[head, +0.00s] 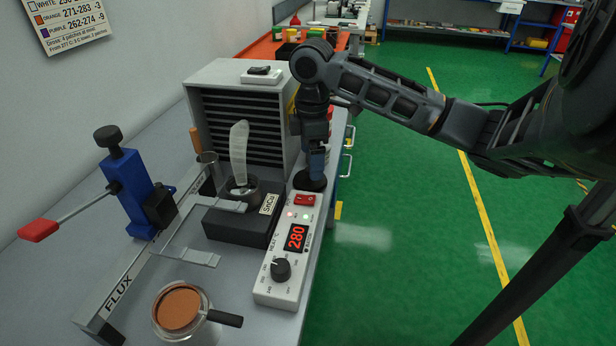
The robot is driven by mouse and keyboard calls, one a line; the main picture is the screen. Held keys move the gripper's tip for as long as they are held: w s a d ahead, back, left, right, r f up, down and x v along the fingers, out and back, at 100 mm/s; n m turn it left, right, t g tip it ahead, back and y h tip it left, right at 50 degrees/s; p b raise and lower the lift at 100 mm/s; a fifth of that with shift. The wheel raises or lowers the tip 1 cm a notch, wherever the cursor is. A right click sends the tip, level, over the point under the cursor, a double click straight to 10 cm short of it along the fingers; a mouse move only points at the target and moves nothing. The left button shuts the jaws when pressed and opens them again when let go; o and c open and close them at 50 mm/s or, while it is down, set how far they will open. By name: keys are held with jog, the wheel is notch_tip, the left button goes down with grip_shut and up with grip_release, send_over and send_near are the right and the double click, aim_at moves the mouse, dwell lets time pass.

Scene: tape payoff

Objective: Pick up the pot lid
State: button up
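A dark round disc that looks like the pot lid (309,182) lies at the right edge of the bench, just behind the control box. My gripper (317,172) points down right over it, with its blue-grey fingers at the disc's middle. Any knob on the lid is hidden by the fingers. I cannot tell whether the fingers are open or closed around it. The solder pot (240,190) sits uncovered in a black block marked SnCu, left of the lid, with a pale translucent plume-like shape above it.
The control box (284,262) reads 280 in front of the lid. A grey louvred unit (240,110) stands close behind. A blue lever clamp (133,190) with a red handle and a jar of brown flux (180,310) are at left and front. Green floor lies right of the bench.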

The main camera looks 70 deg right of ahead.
aim_at(302, 180)
jog(key=shift+w+f, duration=0.15)
jog(key=shift+f, duration=2.2)
jog(key=shift+c, duration=0.5)
jog(key=c, duration=0.9)
jog(key=shift+o, duration=0.2)
jog(key=shift+r+p, duration=0.1)
jog(key=shift+p, duration=0.2)
